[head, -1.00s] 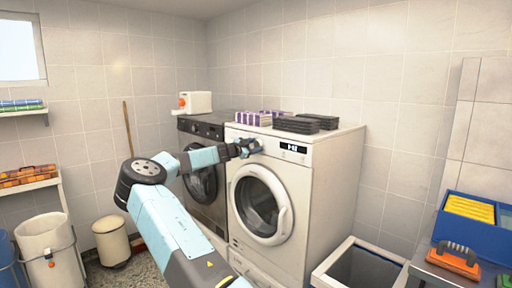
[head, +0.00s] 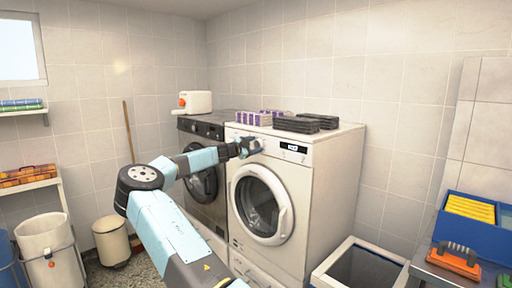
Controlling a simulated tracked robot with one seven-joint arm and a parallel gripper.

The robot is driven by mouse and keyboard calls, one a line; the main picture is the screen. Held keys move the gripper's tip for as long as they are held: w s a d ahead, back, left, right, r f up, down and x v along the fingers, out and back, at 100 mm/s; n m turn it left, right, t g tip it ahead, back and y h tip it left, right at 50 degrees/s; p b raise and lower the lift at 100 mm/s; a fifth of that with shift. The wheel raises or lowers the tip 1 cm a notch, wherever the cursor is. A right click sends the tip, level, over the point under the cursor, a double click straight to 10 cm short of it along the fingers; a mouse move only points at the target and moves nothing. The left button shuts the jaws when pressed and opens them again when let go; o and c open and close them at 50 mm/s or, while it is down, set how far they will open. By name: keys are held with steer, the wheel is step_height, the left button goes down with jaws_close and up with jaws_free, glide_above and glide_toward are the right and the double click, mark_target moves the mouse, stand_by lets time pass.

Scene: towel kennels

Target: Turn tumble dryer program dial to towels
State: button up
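A white front-loading machine (head: 325,185) with a round door stands at the middle, and a dark grey front-loading machine (head: 207,215) stands to its left. The white machine has a small lit display (head: 292,148) at the upper right of its panel. My gripper (head: 251,146) is at the white machine's control panel, left of the display. My arm reaches there from the lower front. The program dial cannot be made out; my gripper covers that part of the panel. The fingers are too small to tell whether they are open or shut.
Dark folded towels (head: 297,125) and purple-and-white packs (head: 250,118) lie on the white machine. A white container (head: 194,102) stands on the dark machine.

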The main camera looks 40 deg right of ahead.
steer(key=shift+o, duration=1.3)
steer(key=s+a, duration=0.1)
steer(key=a, duration=1.2)
steer(key=shift+a, duration=0.35)
steer(key=shift+s+f, duration=0.15)
steer(key=shift+f, duration=0.05)
steer(key=shift+c, duration=0.2)
